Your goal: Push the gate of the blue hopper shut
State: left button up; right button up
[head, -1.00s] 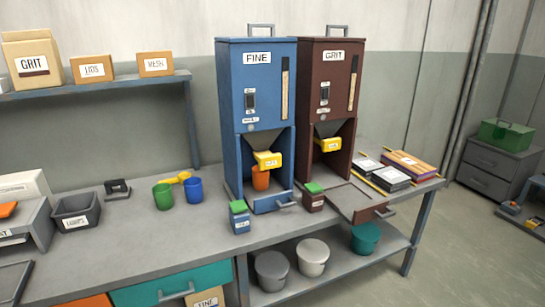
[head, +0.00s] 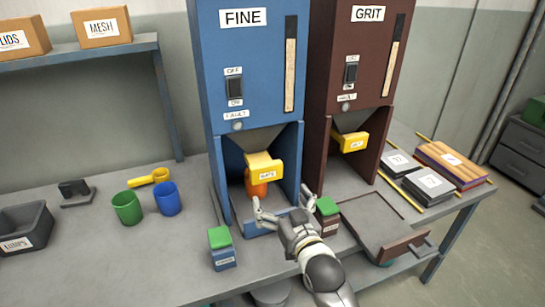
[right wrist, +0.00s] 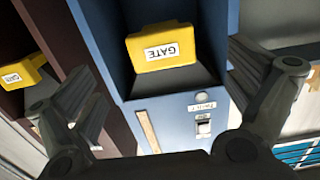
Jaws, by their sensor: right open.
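The blue hopper (head: 262,92) labelled FINE stands on the bench. Its yellow gate (head: 264,163) juts out at the front of the open bay, above an orange cup (head: 256,187). My right gripper (head: 282,198) is in front of the bay, fingers spread and empty, lower than the gate and apart from it. In the right wrist view the picture is upside down. The blue hopper's gate (right wrist: 185,48) lies between the open fingers of my right gripper (right wrist: 168,75), beyond them. My left gripper is not in view.
The dark red GRIT hopper (head: 355,58) stands close on the right, with its own yellow gate (head: 350,141) and a pulled-out tray (head: 370,235). Small green-topped boxes (head: 222,248) and (head: 328,216) flank my gripper. Green (head: 126,210) and blue (head: 167,201) cups stand left.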

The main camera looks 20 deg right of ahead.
aim_at(268, 173)
jog(key=w, duration=0.1)
jog(key=w+r, duration=0.1)
jog(key=w, duration=0.2)
jog(key=shift+a+r+p, duration=0.1)
jog(key=shift+r+p, duration=0.2)
jog(key=shift+r, duration=0.1)
jog(key=w, duration=0.5)
jog(key=shift+f, duration=0.15)
jog(key=shift+w, duration=0.75)
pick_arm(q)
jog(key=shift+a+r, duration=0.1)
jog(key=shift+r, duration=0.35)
